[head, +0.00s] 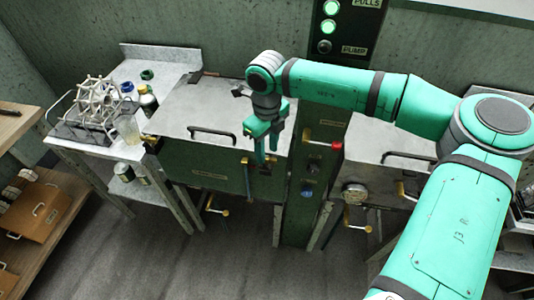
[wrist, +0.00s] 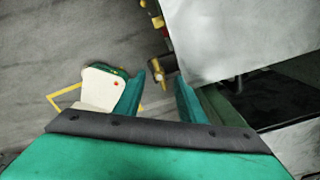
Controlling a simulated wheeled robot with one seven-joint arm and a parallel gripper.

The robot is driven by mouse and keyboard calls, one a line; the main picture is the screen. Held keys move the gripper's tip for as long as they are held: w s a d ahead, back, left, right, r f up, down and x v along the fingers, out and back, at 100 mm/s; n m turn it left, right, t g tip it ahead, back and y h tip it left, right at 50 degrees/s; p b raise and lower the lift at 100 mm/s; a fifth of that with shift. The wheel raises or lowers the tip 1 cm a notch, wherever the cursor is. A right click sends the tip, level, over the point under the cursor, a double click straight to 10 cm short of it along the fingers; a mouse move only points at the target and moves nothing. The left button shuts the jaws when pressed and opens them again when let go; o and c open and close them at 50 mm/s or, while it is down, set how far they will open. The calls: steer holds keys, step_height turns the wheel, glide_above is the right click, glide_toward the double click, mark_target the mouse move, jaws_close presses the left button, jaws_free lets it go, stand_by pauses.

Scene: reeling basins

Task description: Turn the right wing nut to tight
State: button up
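My gripper (head: 266,158) hangs in front of the left basin (head: 205,160), near its right front edge, with the fingers pointing down. The wrist view shows its two teal fingers (wrist: 160,92) apart with nothing held between them. A small brass fitting (head: 244,161), apparently the right wing nut, is just left of the fingers. A brass piece with a dark end (wrist: 160,68) shows beyond the gap between the fingertips in the wrist view; I cannot tell its turn angle. Another brass fitting (head: 152,144) is at the basin's left front corner.
A dark post (head: 318,175) with a red knob (head: 337,145) stands right of the gripper. A second basin (head: 385,165) with a round gauge (head: 354,194) is further right. Brass taps (head: 215,206) stick out low. A metal side table (head: 100,150) holds a reel and bottles.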

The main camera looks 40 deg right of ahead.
mark_target(267, 157)
step_height(267, 157, up, 8)
stand_by(0.4)
steer(key=shift+a, duration=0.15)
